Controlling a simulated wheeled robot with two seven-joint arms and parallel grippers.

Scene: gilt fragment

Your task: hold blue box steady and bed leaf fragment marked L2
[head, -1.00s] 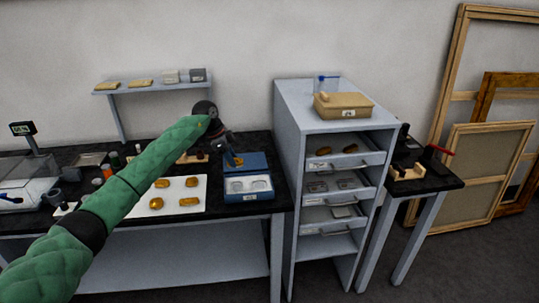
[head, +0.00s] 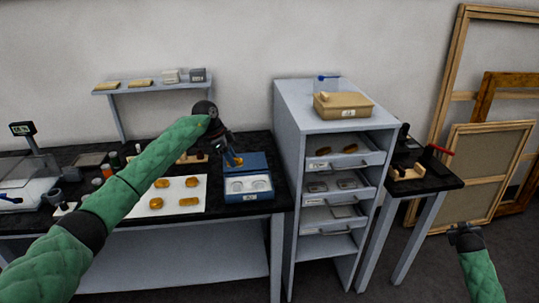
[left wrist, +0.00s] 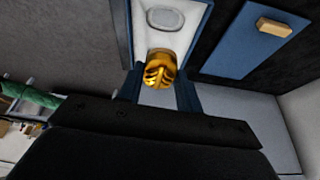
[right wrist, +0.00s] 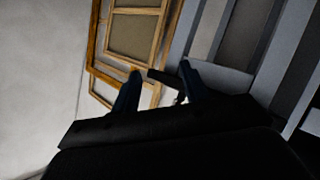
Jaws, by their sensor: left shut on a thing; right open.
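The blue box (head: 247,196) stands open at the right end of the black bench, its lid raised behind it. Its pale insert has two oval recesses, both visible and empty in the head view. My left gripper (head: 234,160) is shut on a gold leaf fragment (left wrist: 160,70) and holds it above the box; one pale recess (left wrist: 165,18) shows beside it in the left wrist view. I cannot read a mark on the fragment. My right gripper (head: 464,232) is open and empty, away from the box at the lower right; its fingers (right wrist: 158,86) also show in the right wrist view.
Several gold fragments lie on a white sheet (head: 173,194) left of the box. A grey drawer cabinet (head: 294,150) stands close on the right, with a tan box (head: 343,107) on top. A small side table (head: 436,182) and picture frames (head: 482,175) are farther right.

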